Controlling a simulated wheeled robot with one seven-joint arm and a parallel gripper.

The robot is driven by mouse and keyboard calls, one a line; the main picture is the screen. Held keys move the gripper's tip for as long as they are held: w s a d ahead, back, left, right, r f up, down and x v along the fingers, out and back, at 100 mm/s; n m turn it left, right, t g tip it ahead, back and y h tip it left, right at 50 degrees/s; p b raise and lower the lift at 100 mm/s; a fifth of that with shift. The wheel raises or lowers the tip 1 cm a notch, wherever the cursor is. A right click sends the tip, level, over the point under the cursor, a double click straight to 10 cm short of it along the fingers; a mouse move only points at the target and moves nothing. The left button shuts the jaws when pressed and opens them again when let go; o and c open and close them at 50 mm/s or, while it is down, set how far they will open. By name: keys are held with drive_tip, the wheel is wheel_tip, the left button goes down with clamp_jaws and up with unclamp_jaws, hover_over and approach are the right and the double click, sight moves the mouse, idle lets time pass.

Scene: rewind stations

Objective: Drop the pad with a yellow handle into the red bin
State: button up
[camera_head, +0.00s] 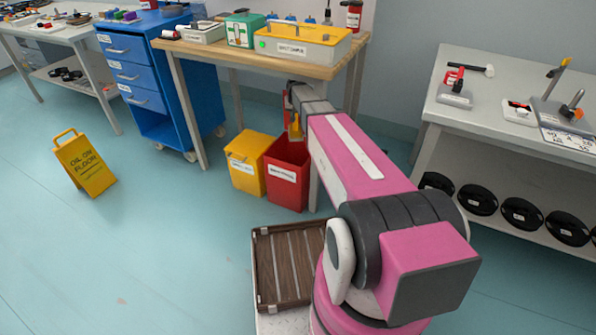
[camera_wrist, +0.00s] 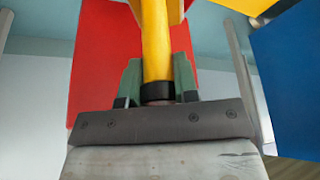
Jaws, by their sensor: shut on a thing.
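My gripper (camera_wrist: 157,76) is shut on the yellow handle (camera_wrist: 156,42) of the pad, with a greenish finger on each side. In the head view the yellow handle (camera_head: 295,127) shows at the end of my arm, in front of the wooden bench and above the red bin. The pad's lower part is mostly hidden. The red bin (camera_head: 287,188) stands on the floor under the bench's right end, with a white label on its front. My arm covers part of its right side. In the wrist view the red bin (camera_wrist: 98,65) fills the area behind the handle.
A yellow bin (camera_head: 245,163) stands left of the red bin. The wooden bench (camera_head: 225,57) is above, its legs close by. A blue drawer cabinet (camera_head: 150,85) is to the left, a yellow floor sign (camera_head: 85,165) on open floor, and a white workbench (camera_head: 480,112) at right.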

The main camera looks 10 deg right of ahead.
sight(296, 122)
drive_tip(key=shift+w+d+f, duration=0.1)
drive_tip(key=shift+w+f, duration=0.1)
drive_tip(key=shift+f, duration=2.8)
drive_tip(key=o, duration=0.9)
drive_tip(key=shift+o, duration=0.2)
drive_tip(key=v, duration=1.1)
drive_tip(key=shift+f, duration=0.1)
drive_tip(key=shift+s, duration=0.2)
